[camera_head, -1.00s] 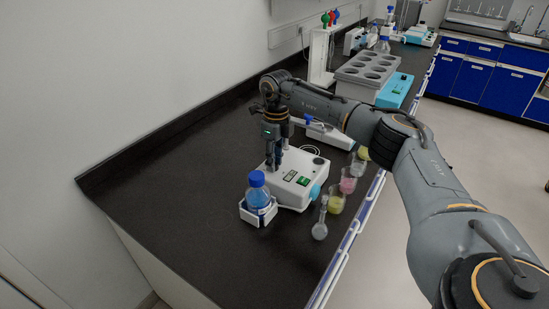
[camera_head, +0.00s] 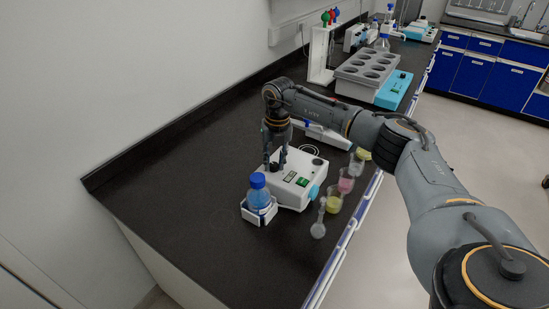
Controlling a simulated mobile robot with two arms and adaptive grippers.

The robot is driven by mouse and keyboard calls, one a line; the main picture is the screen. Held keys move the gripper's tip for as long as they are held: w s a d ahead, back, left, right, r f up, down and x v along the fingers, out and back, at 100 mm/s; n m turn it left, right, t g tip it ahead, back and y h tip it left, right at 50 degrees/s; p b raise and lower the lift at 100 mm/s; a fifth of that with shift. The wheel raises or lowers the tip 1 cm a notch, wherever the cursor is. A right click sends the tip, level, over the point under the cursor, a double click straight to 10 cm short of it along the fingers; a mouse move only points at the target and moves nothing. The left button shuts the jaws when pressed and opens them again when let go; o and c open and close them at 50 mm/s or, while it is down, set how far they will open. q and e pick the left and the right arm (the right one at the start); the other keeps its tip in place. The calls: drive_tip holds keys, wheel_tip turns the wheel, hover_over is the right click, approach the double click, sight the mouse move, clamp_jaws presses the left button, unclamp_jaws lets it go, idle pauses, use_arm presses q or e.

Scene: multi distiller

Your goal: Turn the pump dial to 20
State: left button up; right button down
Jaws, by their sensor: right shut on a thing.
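The pump (camera_head: 295,192) is a white box on the black bench, with a small display, a green switch (camera_head: 302,182) and a light blue part at its right side. My right gripper (camera_head: 274,164) points down at the pump's back left top and is shut on the pump dial (camera_head: 274,168), a dark knob mostly hidden by the fingers. The dial's mark and the number on the display are too small to read. My left gripper is not in view.
A blue-capped bottle (camera_head: 258,196) in a white holder stands directly left of the pump. A flask (camera_head: 319,222) and several beakers with coloured liquids (camera_head: 334,204) line the bench's right edge. A grey rack (camera_head: 366,72) stands behind. The bench's front left is clear.

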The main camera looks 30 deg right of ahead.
sight(276, 165)
drive_tip(key=m+p, duration=0.1)
drive_tip(key=m, duration=0.4)
drive_tip(key=shift+m+p, duration=0.4)
idle(0.4)
drive_tip(key=c, duration=1.1)
unclamp_jaws()
drive_tip(key=shift+o, duration=0.2)
wheel_tip(276, 165, up, 12)
drive_tip(key=shift+s+d, duration=0.2)
drive_tip(key=shift+s, duration=0.05)
